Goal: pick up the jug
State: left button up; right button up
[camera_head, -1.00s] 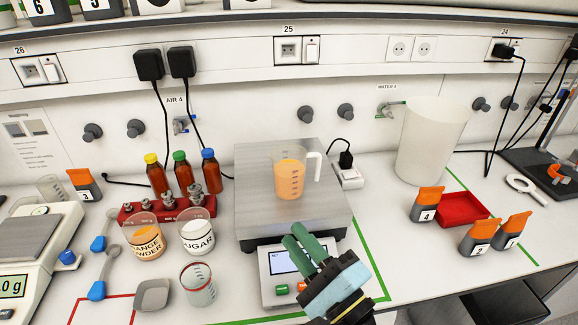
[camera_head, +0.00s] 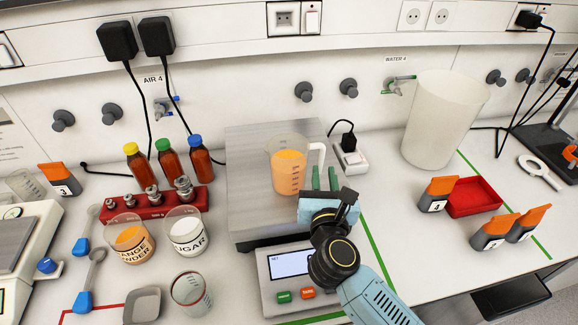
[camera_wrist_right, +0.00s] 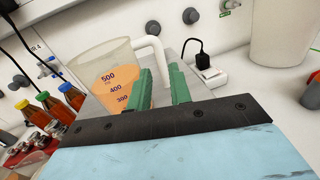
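The jug (camera_head: 287,172) is clear plastic with orange juice and a white handle on its right side. It stands upright on the steel plate of the scale (camera_head: 250,205). It also shows in the right wrist view (camera_wrist_right: 108,82), with purple volume marks. My right gripper (camera_head: 324,178) has green fingers, spread apart, close in front of the jug's handle. My left gripper is not in view.
Beakers of orange powder (camera_head: 131,240) and sugar (camera_head: 187,235), an empty glass (camera_head: 190,293) and capped bottles (camera_head: 168,162) stand left of the scale. A large white container (camera_head: 440,120), a red tray (camera_head: 474,197) and numbered orange-topped holders (camera_head: 438,194) are on the right.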

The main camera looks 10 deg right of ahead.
aim_at(322, 158)
jog(key=shift+w+d+f+p, duration=0.1)
jog(key=shift+w+d+p, duration=0.1)
jog(key=shift+w, duration=0.95)
jog(key=shift+w+d+p, duration=0.15)
jog(key=shift+w+d, duration=0.05)
jog(key=shift+w, duration=1)
jog(key=shift+w+d+f+p, duration=0.1)
jog(key=shift+w+d+p, duration=0.1)
jog(key=shift+w, duration=0.95)
grip_shut()
jog(key=shift+r, duration=0.15)
